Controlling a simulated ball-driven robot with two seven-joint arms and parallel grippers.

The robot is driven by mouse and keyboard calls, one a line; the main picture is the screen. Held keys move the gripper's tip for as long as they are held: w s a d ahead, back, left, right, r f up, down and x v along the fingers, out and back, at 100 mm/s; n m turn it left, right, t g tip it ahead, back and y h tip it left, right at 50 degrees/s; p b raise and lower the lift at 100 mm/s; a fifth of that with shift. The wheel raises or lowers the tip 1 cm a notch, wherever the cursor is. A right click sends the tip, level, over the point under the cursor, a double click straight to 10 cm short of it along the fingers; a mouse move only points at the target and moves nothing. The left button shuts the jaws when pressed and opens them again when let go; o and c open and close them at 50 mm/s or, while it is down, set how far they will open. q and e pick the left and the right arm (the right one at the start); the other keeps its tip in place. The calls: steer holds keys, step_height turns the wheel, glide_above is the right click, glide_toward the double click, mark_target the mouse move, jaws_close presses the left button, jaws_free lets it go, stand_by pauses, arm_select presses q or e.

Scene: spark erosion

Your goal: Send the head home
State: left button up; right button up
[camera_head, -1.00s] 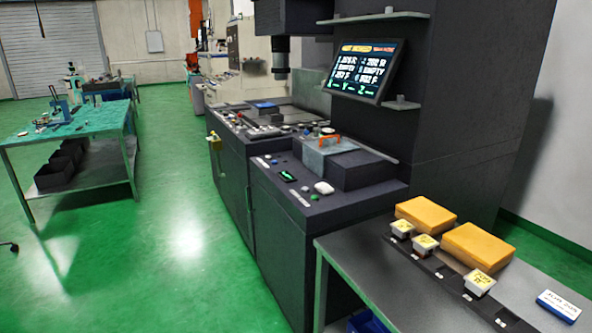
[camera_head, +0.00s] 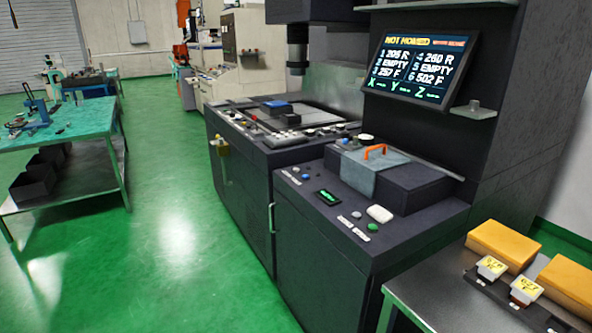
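The dark spark erosion machine (camera_head: 255,220) stands in the middle and right of the view. Its head (camera_head: 298,50) hangs from the column over the work area at the top. A tilted screen (camera_head: 418,68) on the machine reads "NOT HOMED", with numbered lines such as 260 R, EMPTY and 502 F, and X, Y, Z in green below. The front console (camera_head: 370,215) carries a small green display (camera_head: 327,197), a white rounded piece (camera_head: 380,214), a green button (camera_head: 372,227) and several small buttons. Neither of my grippers shows.
A grey bench (camera_head: 440,300) at the lower right holds yellow boxes (camera_head: 503,245) and small labelled holders (camera_head: 491,268). A teal-topped table (camera_head: 80,125) with dark bins stands at the left. The green floor (camera_head: 180,230) between is clear.

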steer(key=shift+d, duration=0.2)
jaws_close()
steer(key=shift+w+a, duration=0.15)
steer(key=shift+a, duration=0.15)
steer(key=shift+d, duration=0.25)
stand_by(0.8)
